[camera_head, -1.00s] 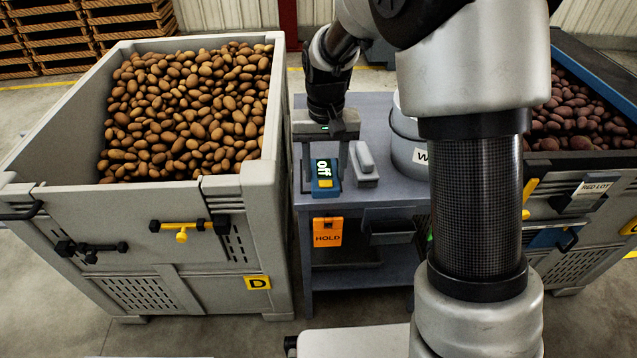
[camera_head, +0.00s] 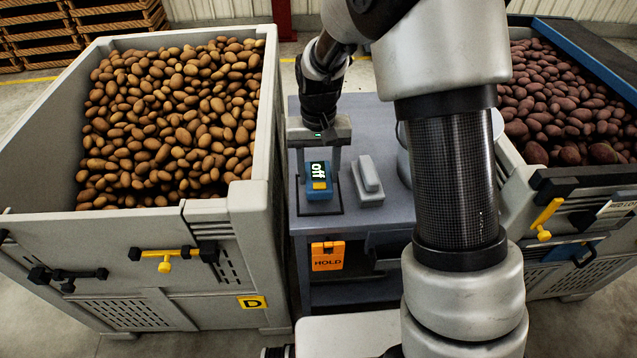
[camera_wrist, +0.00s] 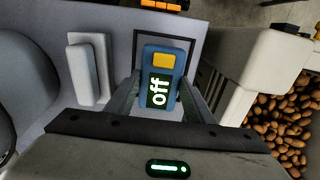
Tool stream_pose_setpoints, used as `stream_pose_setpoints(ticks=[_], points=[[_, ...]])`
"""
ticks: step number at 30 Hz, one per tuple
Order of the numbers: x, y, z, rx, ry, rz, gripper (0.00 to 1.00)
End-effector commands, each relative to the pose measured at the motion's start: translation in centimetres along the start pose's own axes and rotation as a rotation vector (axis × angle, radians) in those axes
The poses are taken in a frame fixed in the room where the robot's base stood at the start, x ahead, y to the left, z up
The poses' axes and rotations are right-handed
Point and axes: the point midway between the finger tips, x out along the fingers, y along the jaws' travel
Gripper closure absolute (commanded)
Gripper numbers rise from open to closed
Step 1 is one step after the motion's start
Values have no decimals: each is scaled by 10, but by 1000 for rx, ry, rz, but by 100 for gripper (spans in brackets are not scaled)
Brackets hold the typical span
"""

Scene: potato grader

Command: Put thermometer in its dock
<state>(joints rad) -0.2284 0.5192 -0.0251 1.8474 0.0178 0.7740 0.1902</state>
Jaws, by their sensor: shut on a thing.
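The thermometer is a blue handheld unit (camera_head: 319,190) with a yellow button and a screen reading "off". My gripper (camera_head: 318,165) points down with its two fingers shut on the thermometer's sides. The thermometer also shows between the fingers in the wrist view (camera_wrist: 158,110). It is over a dark-outlined rectangle (camera_wrist: 196,45) on the grey table; I cannot tell whether it touches the tabletop. A light grey raised block (camera_head: 368,178) stands beside it, to the right in the head view and to the left in the wrist view (camera_wrist: 88,72). No part is labelled as the dock.
The grey table (camera_head: 350,222) has an orange HOLD tag (camera_head: 328,256) on its front. A large potato bin (camera_head: 245,215) stands close at its left. A bin of red potatoes (camera_head: 545,185) is at the right. A bucket is mostly hidden behind my arm.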

Motion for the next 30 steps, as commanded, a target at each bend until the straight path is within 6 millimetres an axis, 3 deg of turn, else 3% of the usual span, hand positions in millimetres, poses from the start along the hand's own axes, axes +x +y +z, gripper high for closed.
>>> stream_pose_setpoints(ticks=[8, 19, 20, 22, 30], points=[[35, 0, 1, 0, -2, 1, 77], [40, 0, 0, 0, 0, 0, 77], [39, 0, 0, 0, -1, 0, 47], [38, 0, 0, 0, -1, 0, 35], [38, 0, 0, 0, -1, 0, 33]])
